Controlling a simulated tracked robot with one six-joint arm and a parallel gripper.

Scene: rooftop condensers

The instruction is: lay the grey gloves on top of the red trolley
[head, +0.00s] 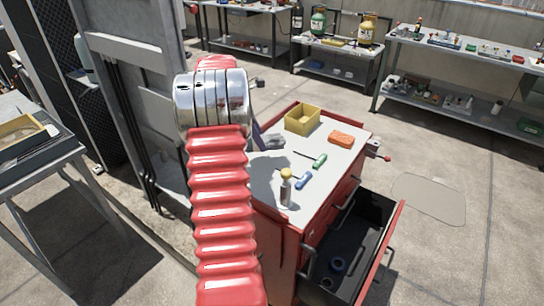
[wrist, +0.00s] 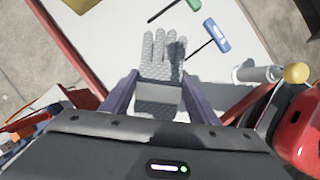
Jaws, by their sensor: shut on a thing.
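The grey gloves (wrist: 162,58) are between the two purple fingers of my gripper (wrist: 158,88) in the wrist view, fingers of the glove pointing away from me. My gripper is shut on their cuff. Behind them is the pale top of the red trolley (wrist: 115,40). In the head view the trolley (head: 280,228) stands right of my arm. The gloves (head: 274,142) show small there, over the left part of its top, beside my gripper (head: 261,139), which my arm partly hides. I cannot tell whether they touch the top.
On the trolley top are a yellow bin (head: 302,120), an orange block (head: 347,138), green (head: 319,160) and blue (head: 303,180) T-handled tools and a yellow-knobbed cylinder (head: 286,190). A drawer (head: 350,245) is open at the front. The top's middle has some bare room.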

